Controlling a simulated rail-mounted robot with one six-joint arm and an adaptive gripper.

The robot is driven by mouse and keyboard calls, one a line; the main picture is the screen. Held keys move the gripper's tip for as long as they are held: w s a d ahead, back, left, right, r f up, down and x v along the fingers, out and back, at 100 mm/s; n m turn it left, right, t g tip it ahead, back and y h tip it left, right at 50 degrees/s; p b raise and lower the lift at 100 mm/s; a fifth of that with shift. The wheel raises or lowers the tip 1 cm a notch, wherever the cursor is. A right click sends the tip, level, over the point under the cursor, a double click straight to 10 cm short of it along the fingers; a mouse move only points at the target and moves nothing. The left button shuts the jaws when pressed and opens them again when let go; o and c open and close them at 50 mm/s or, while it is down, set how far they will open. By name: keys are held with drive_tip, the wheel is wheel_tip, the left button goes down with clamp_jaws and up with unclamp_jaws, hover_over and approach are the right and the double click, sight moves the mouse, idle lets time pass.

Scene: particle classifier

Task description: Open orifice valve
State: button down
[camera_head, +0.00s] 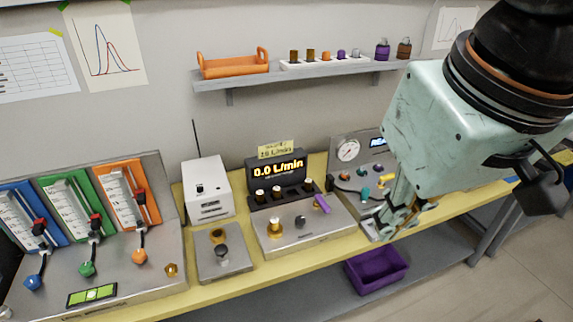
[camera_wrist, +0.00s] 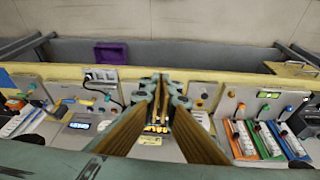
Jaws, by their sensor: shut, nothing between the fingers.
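No part is labelled legibly as the orifice valve, so I cannot tell which it is. The flow unit (camera_head: 303,228) in the middle of the bench has a display (camera_head: 278,171) reading 0.0 L/min. My gripper is shut and empty, in front of that panel in the head view. In the wrist view my gripper (camera_wrist: 162,82) covers part of the flow unit.
A flowmeter panel (camera_head: 110,270) with blue, green and orange columns stands at the left. A white box with an antenna (camera_head: 207,187) stands behind a small plate with a knob (camera_head: 222,262). A purple bin (camera_head: 376,269) sits below the bench. A shelf (camera_head: 290,78) hangs above.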

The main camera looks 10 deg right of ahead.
drive_tip(key=w+d+f+n+g+h+p, duration=0.1)
drive_tip(key=w+f+n, duration=0.15)
drive_tip(key=w, duration=0.65)
drive_tip(key=w+d+f+n+h+p, duration=0.15)
drive_tip(key=w+n, duration=0.25)
drive_tip(key=w, duration=0.4)
drive_tip(key=w+f+n+g+p, duration=0.1)
drive_tip(key=w+f+n+p, duration=0.15)
drive_tip(key=w, duration=0.65)
drive_tip(key=w+a+f+n+h+p, duration=0.1)
drive_tip(key=w+a+f+n, duration=0.1)
drive_tip(key=w+f+n, duration=0.3)
drive_tip(key=w+a+f+n+g+p, duration=0.1)
drive_tip(key=w+f+n, duration=0.4)
drive_tip(key=w+f, duration=0.8)
drive_tip(key=shift+w+a+f+h+p, duration=0.15)
drive_tip(key=shift+a+f+h+p, duration=0.35)
drive_tip(key=shift+f, duration=1.85)
